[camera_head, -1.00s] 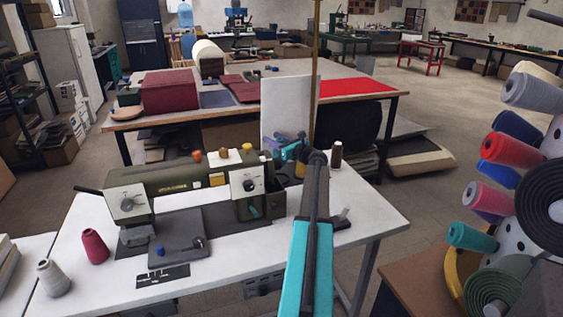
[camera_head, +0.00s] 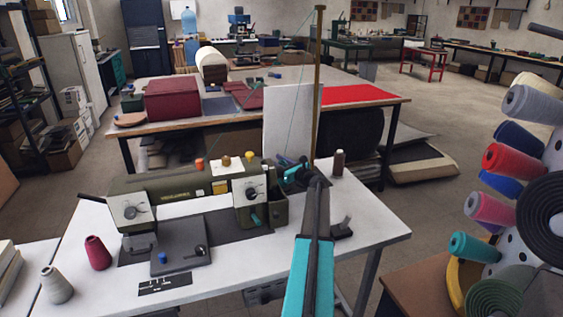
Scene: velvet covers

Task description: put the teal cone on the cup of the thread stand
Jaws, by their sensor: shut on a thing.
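My gripper (camera_head: 293,172) is at the end of my arm, above the right part of the white sewing table (camera_head: 365,235), just right of the green sewing machine (camera_head: 180,190). It is shut on a small teal thing, which looks like the teal cone; jaws and arm hide most of it. The thread stand shows as a tall thin brown pole (camera_head: 317,85) right behind my gripper. Its base and cup are hidden behind my arm, so I cannot tell the gap between them and the held thing. Thin threads run down from the pole's top.
A dark brown spool (camera_head: 339,162) stands close right of the pole. A maroon cone (camera_head: 98,253) and a grey cone (camera_head: 57,285) stand at the table's left. A rack with coloured rolls (camera_head: 490,208) is at right.

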